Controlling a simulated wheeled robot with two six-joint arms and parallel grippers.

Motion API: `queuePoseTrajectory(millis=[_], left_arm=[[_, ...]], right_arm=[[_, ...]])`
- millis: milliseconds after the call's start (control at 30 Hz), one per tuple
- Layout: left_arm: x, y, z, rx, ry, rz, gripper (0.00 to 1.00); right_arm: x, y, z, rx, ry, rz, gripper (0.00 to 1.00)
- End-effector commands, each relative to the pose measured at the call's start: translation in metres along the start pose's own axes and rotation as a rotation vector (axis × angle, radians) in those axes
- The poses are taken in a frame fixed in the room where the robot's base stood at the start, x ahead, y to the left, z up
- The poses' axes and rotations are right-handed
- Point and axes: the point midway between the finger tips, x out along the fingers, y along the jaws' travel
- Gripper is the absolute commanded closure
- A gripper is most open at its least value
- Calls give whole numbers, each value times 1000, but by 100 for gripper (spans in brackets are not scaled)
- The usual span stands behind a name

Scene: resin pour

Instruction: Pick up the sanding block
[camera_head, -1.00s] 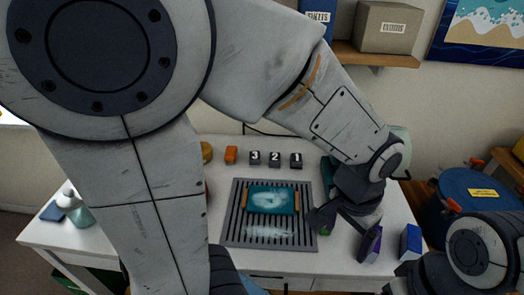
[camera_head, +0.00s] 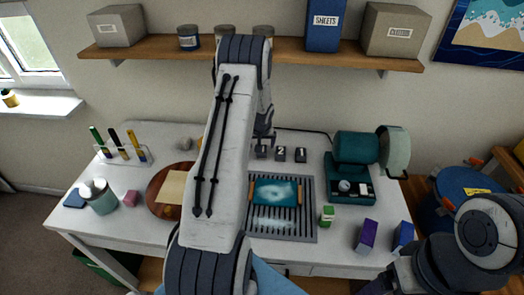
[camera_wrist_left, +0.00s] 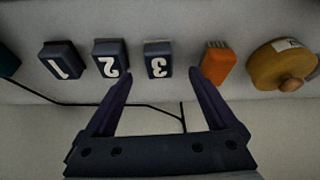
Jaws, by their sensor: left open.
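My left gripper (camera_head: 265,135) is at the back middle of the white table, behind the tray. In the left wrist view its two dark fingers (camera_wrist_left: 161,80) are apart and empty, pointing toward the block marked 3 (camera_wrist_left: 158,59). Blocks marked 2 (camera_wrist_left: 111,58) and 1 (camera_wrist_left: 60,60) stand beside it. An orange block (camera_wrist_left: 218,62) with a grey ridged end lies on the other side of 3. No block is labelled as a sanding block; the orange block could be it, but I cannot tell. My right gripper's fingers are out of view.
A slatted tray (camera_head: 308,225) holds a teal piece (camera_head: 275,190) with orange handles. A yellow-brown round lidded thing (camera_wrist_left: 283,65) is beside the orange block. A green machine (camera_head: 356,146) stands at the right. A shelf (camera_head: 300,48) runs above; a cup (camera_head: 100,197) stands left.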

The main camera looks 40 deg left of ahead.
Motion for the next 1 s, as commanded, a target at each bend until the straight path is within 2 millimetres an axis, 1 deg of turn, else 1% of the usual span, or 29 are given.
queuePoseTrajectory(millis=[67,167,267,433,500,600,733,933,967,1000], left_arm=[[7,1,0,1,-1,0,9],[11,2,0,1,0,1,9],[17,2,-1,3,-1,1,9],[37,2,-2,3,-3,0,9],[47,2,-2,2,-3,0,9],[57,2,-2,1,-2,1,9],[62,2,-2,1,-1,1,9],[63,2,-2,1,0,1,9],[63,1,-2,1,0,1,20],[63,1,-2,1,0,1,36]], right_arm=[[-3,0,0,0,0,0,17],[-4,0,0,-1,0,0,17],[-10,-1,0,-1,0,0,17],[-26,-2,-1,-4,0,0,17],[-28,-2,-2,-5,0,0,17],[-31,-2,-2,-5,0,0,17],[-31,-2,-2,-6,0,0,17],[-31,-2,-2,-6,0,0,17],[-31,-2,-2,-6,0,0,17],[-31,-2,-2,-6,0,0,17]])
